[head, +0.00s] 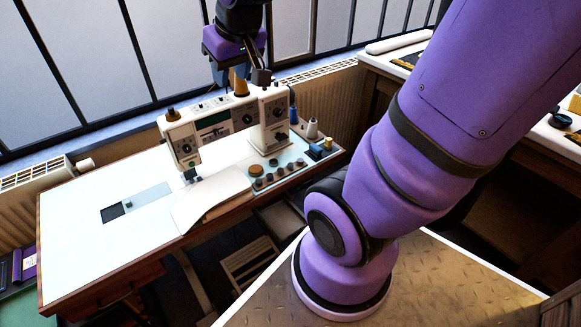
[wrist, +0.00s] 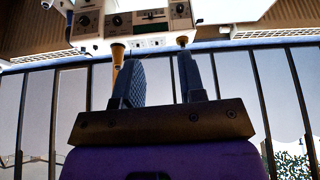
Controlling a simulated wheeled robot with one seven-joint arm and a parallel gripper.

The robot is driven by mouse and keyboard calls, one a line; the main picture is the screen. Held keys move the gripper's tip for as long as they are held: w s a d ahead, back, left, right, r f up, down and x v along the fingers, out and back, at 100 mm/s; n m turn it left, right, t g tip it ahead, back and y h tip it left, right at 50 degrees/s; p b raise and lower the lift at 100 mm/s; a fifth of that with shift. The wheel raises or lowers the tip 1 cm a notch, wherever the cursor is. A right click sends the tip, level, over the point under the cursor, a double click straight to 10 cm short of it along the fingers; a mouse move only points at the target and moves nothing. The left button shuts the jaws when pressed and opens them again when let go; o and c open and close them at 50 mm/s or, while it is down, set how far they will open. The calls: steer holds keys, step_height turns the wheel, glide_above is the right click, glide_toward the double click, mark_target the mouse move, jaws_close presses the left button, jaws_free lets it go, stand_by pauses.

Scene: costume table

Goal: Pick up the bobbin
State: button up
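My gripper (wrist: 155,64) is open in the wrist view, with a clear gap between its two dark fingers and nothing held. In the head view it hangs above and behind the sewing machine (head: 211,118), its fingers partly hidden. A tan cone spool (head: 240,84) stands on top of the machine; in the wrist view an orange-tan cone (wrist: 117,54) shows just beyond the left finger. I cannot tell which thing is the bobbin.
A blue spool (head: 293,115) and a white cone (head: 312,128) stand near the tray. The white table (head: 80,235) is mostly clear at left. A barred window (head: 85,65) and radiator lie behind. Another table (head: 400,50) stands at right.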

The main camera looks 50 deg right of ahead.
steer(key=w+d+f+m, duration=0.1)
steer(key=w+d+f, duration=0.4)
steer(key=f, duration=0.1)
steer(key=m+g+h, duration=0.1)
steer(key=m+h, duration=0.1)
steer(key=m, duration=0.3)
glide_above(291, 166)
steer(key=s, duration=0.1)
steer(key=shift+s+a+f, duration=0.1)
steer(key=shift+a+f, duration=0.1)
steer(key=shift+f, duration=8.45)
steer(key=shift+s+a+f, duration=0.1)
steer(key=shift+a+f, duration=0.05)
steer(key=shift+f, duration=8.45)
steer(key=shift+a+x, duration=0.15)
steer(key=shift+x, duration=1.15)
steer(key=shift+a+x, duration=0.1)
steer(key=shift+x, duration=1.15)
steer(key=shift+s+f, duration=0.15)
steer(key=c, duration=0.7)
